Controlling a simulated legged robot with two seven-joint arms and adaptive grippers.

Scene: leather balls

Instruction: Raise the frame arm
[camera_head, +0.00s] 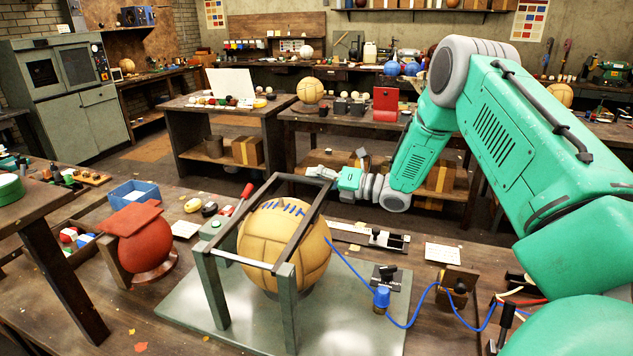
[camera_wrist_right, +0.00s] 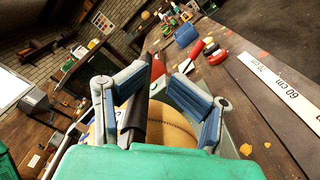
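The frame arm (camera_head: 306,223) is a dark grey rectangular frame lying over a tan leather ball (camera_head: 312,262). Two upright posts carry its near end on a grey-green base plate (camera_head: 375,325). My right gripper (camera_head: 322,176) is at the frame's far end, by its crossbar. In the right wrist view, the right gripper (camera_wrist_right: 165,72) has its fingers apart, with a dark bar (camera_wrist_right: 134,112) between them, close to the left finger. The tan ball (camera_wrist_right: 172,132) shows behind the fingers. Contact with the bar is not clear. My left gripper is not in view.
A red ball (camera_head: 142,240) on a stand is left of the frame. A red-handled tool (camera_head: 241,199) lies beside the base. A blue cord (camera_head: 408,326) runs along the bench's right side, near a wooden block (camera_head: 458,285). Other workbenches stand behind.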

